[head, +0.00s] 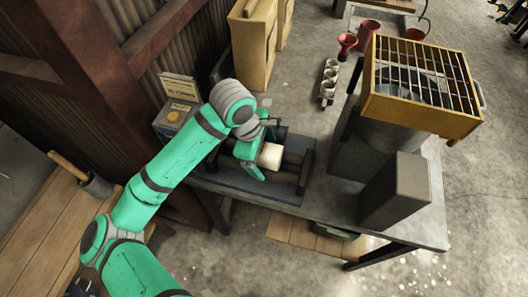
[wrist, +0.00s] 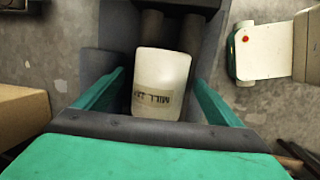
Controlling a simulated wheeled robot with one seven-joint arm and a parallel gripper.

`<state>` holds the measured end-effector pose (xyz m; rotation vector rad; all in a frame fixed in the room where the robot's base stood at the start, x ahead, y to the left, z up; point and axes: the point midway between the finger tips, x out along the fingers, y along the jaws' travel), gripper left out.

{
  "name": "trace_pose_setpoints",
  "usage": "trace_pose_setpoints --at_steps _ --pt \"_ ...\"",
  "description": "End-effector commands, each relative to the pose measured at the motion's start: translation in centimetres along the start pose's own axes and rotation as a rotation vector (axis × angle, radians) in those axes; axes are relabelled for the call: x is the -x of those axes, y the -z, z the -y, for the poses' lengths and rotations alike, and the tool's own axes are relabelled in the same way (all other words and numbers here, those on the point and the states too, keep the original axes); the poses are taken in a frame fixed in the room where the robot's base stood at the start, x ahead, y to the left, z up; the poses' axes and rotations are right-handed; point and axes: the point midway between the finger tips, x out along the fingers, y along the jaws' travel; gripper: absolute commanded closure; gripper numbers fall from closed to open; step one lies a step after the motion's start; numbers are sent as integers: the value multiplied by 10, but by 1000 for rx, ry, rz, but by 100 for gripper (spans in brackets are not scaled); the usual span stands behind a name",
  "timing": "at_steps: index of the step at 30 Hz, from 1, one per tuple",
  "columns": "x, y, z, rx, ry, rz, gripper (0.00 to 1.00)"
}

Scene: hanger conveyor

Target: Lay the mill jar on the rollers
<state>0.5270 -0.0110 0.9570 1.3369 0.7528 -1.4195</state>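The mill jar (head: 270,156) is a cream-white cylinder with a printed band reading "MILL". In the wrist view the jar (wrist: 161,82) lies on its side between my fingers, in line with the dark rollers (wrist: 173,30). It appears to rest on the rollers, though its underside is hidden. My gripper (wrist: 159,85) is open, with a finger on each side of the jar and a narrow gap visible at both. In the head view my gripper (head: 262,150) is low over the roller stand (head: 308,165), partly hiding the jar.
A control box (head: 178,115) with a sign stands left of the rollers. Small cups in a rack (head: 329,80) and red funnels (head: 347,43) sit behind.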

Motion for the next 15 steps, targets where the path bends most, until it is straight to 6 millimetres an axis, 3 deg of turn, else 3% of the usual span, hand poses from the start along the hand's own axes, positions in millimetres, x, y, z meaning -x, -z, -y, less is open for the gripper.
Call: trace_pose_setpoints --at_steps 8,15 --pt "6 -1 -3 1 -11 2 21" --pt "43 -1 -2 -2 -10 1 21"
